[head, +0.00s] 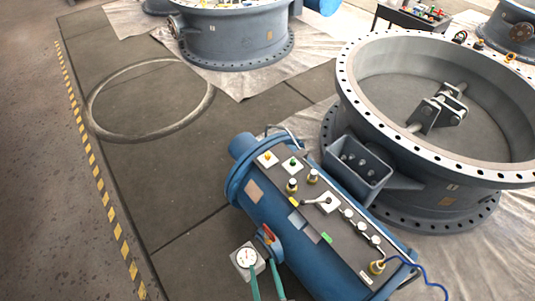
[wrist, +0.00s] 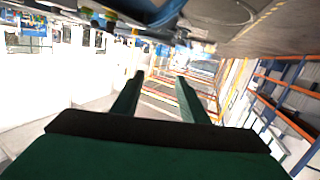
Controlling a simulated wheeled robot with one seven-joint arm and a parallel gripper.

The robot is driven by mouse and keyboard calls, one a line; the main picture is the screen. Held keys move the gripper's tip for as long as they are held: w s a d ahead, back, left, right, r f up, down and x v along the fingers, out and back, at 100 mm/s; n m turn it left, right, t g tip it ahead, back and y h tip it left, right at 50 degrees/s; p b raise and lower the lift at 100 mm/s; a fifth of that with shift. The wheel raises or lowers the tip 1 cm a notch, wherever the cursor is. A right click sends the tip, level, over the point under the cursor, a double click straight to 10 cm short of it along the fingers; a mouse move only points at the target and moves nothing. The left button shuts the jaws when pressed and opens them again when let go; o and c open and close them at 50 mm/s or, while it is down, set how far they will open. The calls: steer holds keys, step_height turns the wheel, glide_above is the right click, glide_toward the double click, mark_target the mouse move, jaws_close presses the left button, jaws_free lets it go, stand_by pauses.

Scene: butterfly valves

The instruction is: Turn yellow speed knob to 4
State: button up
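A blue cylindrical actuator (head: 262,205) lies in the head view with a dark control panel (head: 335,238) along its top. I cannot tell which is the speed knob, and no scale numbers are readable. My gripper (head: 263,270) is open and empty, left of the panel; its green fingers also show in the wrist view (wrist: 160,76).
A lever (head: 318,200) and several silver knobs (head: 361,226) line the panel. A large flanged valve (head: 455,185) stands right of the actuator. Floor on the left is clear except a ring (head: 100,129).

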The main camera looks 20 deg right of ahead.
steer(key=w+d+f+m+h, duration=0.1)
steer(key=w+d+f, duration=0.15)
steer(key=w, duration=0.35)
steer(key=w+d+f+h, duration=0.1)
steer(key=w+d+f, duration=0.1)
steer(key=w+d, duration=0.3)
steer(key=m+h, duration=0.4)
glide_toward(268, 157)
steer(key=d+r, duration=0.2)
steer(key=shift+s+d+r, duration=0.3)
steer(key=shift+s+r, duration=0.05)
steer(key=shift+s, duration=0.05)
steer(key=w, duration=0.1)
steer(key=w+a+f, duration=0.1)
steer(key=w, duration=0.1)
steer(key=w+f, duration=0.1)
steer(key=shift+w+a+f, duration=0.15)
steer(key=shift+w, duration=0.2)
steer(key=shift+x, duration=3.65)
steer(key=shift+w+f, duration=0.1)
steer(key=shift+a, duration=0.15)
steer(key=shift+c, duration=0.6)
steer(key=shift+s+d, duration=0.2)
steer(key=shift+d, duration=0.25)
jaws_close()
